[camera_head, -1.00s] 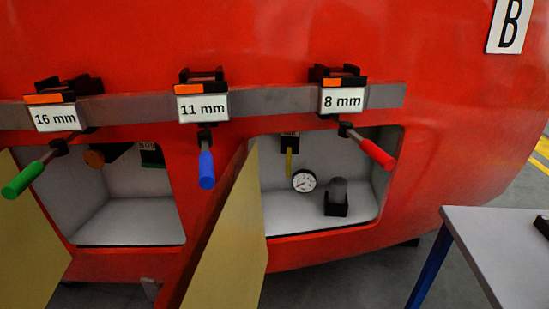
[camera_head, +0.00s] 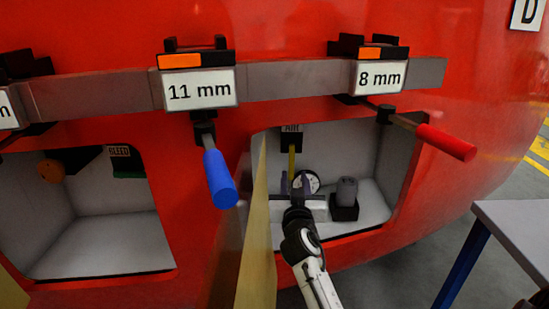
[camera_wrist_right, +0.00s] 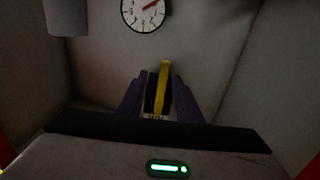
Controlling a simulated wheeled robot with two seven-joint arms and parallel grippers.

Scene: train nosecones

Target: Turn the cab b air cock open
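The air cock is a yellow lever (camera_head: 291,160) hanging down from a black, labelled block (camera_head: 289,138) in the right-hand compartment. My right gripper (camera_head: 296,180) reaches into that compartment from below, its fingers in front of the lower lever area. In the right wrist view the yellow lever (camera_wrist_right: 164,84) stands between the two dark fingers (camera_wrist_right: 158,96). The fingers are apart, and I see no clear grip on the lever. My left gripper is not in view.
A round gauge (camera_head: 308,183) and a grey cylinder on a black base (camera_head: 346,195) are close to the right gripper. An open yellowish door (camera_head: 256,240) stands at the compartment's left edge. Blue (camera_head: 219,177) and red (camera_head: 446,142) handles stick out above. A table (camera_head: 520,235) stands at right.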

